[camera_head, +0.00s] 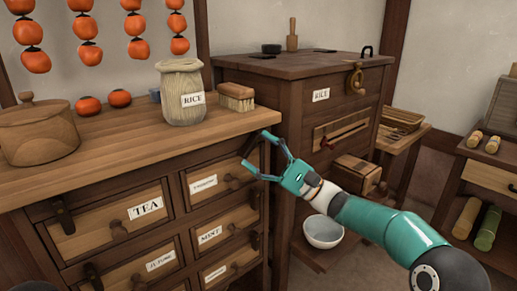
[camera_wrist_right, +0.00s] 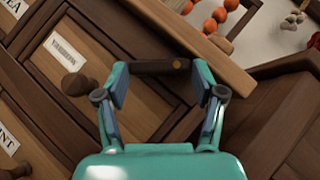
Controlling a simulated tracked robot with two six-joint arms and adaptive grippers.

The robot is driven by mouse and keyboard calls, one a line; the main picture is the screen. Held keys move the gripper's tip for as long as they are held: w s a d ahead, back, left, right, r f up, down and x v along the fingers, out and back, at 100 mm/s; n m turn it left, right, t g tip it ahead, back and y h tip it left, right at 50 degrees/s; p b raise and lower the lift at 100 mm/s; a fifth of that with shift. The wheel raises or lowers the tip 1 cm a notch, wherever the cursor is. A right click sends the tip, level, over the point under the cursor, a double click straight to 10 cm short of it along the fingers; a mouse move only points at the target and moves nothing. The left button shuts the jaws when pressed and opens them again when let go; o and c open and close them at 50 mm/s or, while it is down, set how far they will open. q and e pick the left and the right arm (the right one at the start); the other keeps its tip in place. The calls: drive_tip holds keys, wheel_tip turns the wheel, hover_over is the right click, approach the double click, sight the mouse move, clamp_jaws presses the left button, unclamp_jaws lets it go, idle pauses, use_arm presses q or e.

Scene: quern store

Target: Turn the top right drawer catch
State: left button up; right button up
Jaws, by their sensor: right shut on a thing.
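The top right drawer (camera_head: 212,179) has a pale front with a small label, blurred in the right wrist view, and a round wooden knob (camera_wrist_right: 75,84). Its catch (camera_wrist_right: 158,67) is a dark wooden bar with a brass pin near one end, at the drawer's upper right corner under the counter edge. My right gripper (camera_wrist_right: 160,84) is shut on the catch, one finger at each end of the bar. The bar slants against the drawer's edges. In the head view my right gripper (camera_head: 255,156) reaches the corner from the right.
The counter (camera_head: 130,128) overhangs the drawers and bears a RICE jar (camera_head: 183,95), a brush (camera_head: 236,97) and a lidded wooden pot (camera_head: 38,130). The RICE cabinet (camera_head: 290,98) stands right of the drawers. A white bowl (camera_head: 323,231) sits low beneath my right arm.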

drive_tip(key=o, duration=1.1)
drive_tip(key=shift+o, duration=0.2)
drive_tip(key=v, duration=1.2)
drive_tip(key=shift+f, duration=0.1)
